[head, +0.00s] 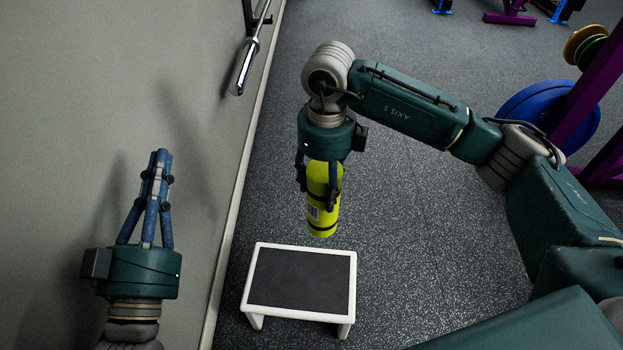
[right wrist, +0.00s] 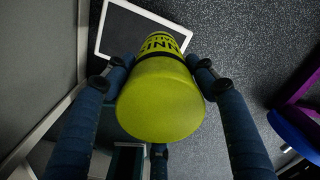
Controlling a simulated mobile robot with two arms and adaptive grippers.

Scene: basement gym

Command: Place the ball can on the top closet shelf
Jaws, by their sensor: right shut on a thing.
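The ball can (head: 322,200) is a yellow-green cylinder with dark bands and a barcode label. My right gripper (head: 318,180) is shut on it and holds it nearly upright in the air, close to the white step stool in the picture. In the right wrist view the can (right wrist: 162,98) sits between the blue fingers, its plain yellow-green end facing the camera. My left gripper (head: 160,160) is empty at the left, its fingertips together, pointing up the picture in front of the wall. No closet or shelf is in view.
The white step stool (head: 350,290) with a dark top stands on the speckled floor. A wall runs along the left, with a metal bar (head: 243,70) on it. A purple rack (head: 590,90) with a blue weight plate (head: 535,112) stands at the right. The middle floor is clear.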

